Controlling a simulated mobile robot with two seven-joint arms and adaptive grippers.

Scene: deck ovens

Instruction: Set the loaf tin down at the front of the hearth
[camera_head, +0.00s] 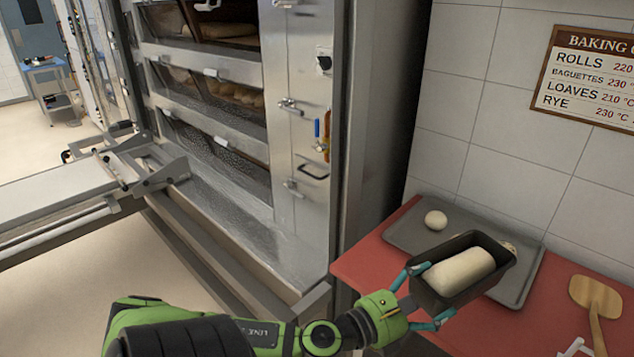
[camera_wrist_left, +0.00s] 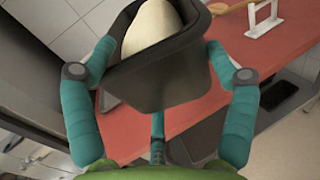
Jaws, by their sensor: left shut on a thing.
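The dark loaf tin (camera_head: 462,300) with a pale loaf of dough (camera_head: 459,274) in it is at the lower right of the head view, over the red counter. My left gripper (camera_head: 421,298) is shut on the tin, its teal fingers at the near end. In the left wrist view the fingers flank the tin (camera_wrist_left: 175,75), with the dough (camera_wrist_left: 150,25) showing at its top. Whether the tin is clear of the tray beneath cannot be told. The deck oven (camera_head: 300,130) stands to the left; which deck is the hearth is unclear. My right gripper is not in view.
A grey tray (camera_head: 405,236) with a dough ball (camera_head: 435,220) lies on the red counter (camera_head: 365,265). A wooden peel (camera_head: 596,295) lies to the right. A steel flap or platform (camera_head: 60,210) juts out left of the oven. A metal ledge (camera_head: 240,230) runs below the decks.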

